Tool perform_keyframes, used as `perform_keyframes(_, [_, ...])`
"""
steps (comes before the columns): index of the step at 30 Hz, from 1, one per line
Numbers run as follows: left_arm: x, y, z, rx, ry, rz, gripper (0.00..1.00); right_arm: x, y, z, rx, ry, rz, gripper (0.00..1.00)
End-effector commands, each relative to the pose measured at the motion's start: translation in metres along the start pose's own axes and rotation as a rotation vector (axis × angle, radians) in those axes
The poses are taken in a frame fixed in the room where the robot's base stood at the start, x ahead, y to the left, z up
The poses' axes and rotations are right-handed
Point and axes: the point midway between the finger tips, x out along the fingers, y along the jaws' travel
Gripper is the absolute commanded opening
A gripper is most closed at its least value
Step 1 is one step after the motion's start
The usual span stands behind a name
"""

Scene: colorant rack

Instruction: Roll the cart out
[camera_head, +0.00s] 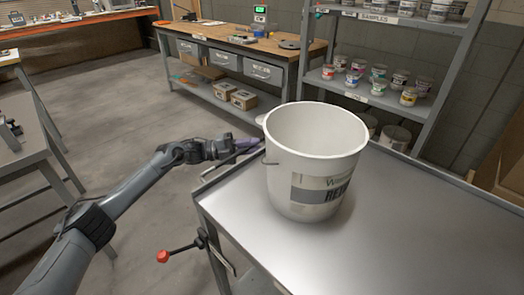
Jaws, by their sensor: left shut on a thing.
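The cart (421,225) has a flat metal top with a raised rim and fills the lower right of the head view. A large white bucket (312,185) with a dark label stands upright on its top, near the left end. My left gripper (243,147) is at the cart's far left corner, beside the bucket, shut on what looks like the cart's handle rail (222,168). The exact contact is small and partly hidden. My right gripper is not in view.
A wooden-topped workbench (262,45) with grey bins stands behind. A shelf rack (452,62) with paint cans stands close behind the cart at the right. A grey metal table (22,158) is at the left. Open concrete floor (120,110) lies between them.

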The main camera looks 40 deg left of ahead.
Motion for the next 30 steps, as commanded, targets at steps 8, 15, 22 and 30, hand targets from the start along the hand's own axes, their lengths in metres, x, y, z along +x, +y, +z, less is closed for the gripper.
perform_keyframes(8, [-0.0063, -0.0028, 0.0025, 0.001, -0.002, -0.003, 0.0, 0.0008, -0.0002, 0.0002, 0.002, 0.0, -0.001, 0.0])
perform_keyframes(15, [-0.0066, -0.0027, 0.0031, 0.002, -0.005, -0.002, 0.23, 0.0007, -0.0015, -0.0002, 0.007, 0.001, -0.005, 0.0])
perform_keyframes(22, [-0.0062, -0.002, 0.0027, 0.001, -0.004, -0.002, 0.35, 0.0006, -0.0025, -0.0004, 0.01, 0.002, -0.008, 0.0])
perform_keyframes(30, [-0.0124, -0.002, 0.0029, 0.0, -0.005, 0.0, 0.35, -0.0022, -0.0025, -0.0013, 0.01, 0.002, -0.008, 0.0])
